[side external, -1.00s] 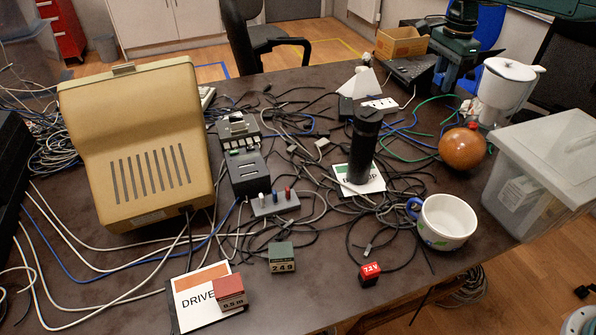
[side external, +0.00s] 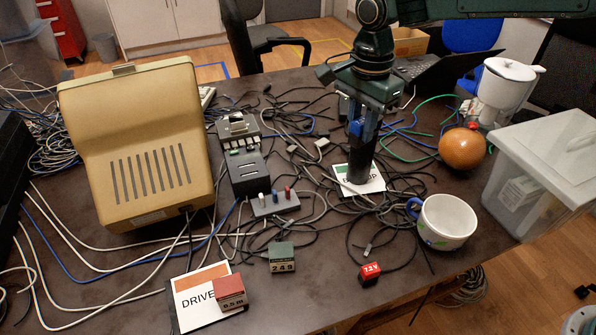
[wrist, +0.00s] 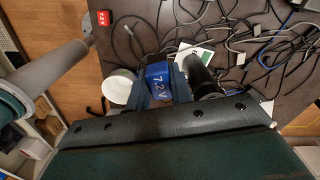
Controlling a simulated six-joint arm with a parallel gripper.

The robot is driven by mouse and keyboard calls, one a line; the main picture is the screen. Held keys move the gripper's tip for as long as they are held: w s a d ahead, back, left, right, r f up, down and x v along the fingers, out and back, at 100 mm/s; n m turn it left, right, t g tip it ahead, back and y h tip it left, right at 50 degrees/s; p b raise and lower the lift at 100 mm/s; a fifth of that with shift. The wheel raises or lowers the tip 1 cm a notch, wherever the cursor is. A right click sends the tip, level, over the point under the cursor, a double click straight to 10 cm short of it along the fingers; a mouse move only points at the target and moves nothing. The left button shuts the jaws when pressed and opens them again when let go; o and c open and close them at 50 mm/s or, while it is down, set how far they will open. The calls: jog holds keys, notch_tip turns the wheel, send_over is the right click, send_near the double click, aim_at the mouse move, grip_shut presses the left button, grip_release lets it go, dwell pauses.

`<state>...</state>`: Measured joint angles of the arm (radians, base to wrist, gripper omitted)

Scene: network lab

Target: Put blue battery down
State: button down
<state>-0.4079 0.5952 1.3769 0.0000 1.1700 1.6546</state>
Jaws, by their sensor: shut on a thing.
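My gripper (side external: 364,132) is shut on the blue battery (side external: 356,127) and holds it up over the table. In the wrist view the blue battery (wrist: 158,76) sits between the fingers, with "7.2 V" on its face. In the side view the gripper overlaps the top of an upright black cylinder (side external: 359,165). The cylinder stands on a white card with a green band (side external: 373,185), its word partly hidden. The wrist view shows the black cylinder (wrist: 198,72) beside the right finger. I cannot tell the battery's exact height.
A red battery (side external: 370,273), a green block (side external: 282,257) and a red-brown block on the DRIVE card (side external: 190,316) lie in front. A white mug (side external: 446,221), orange ball (side external: 462,149) and clear bin (side external: 537,185) stand right. Loose cables surround the cards.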

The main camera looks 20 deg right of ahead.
jog(key=s+a, duration=0.4)
jog(key=shift+n, duration=0.4)
jog(key=f, duration=2)
jog(key=shift+w+f, duration=0.2)
jog(key=shift+f, duration=0.2)
jog(key=shift+f, duration=0.1)
jog(key=shift+f, duration=2.05)
jog(key=shift+f, duration=0.1)
jog(key=c, duration=1.3)
grip_release()
jog(key=shift+o, duration=0.2)
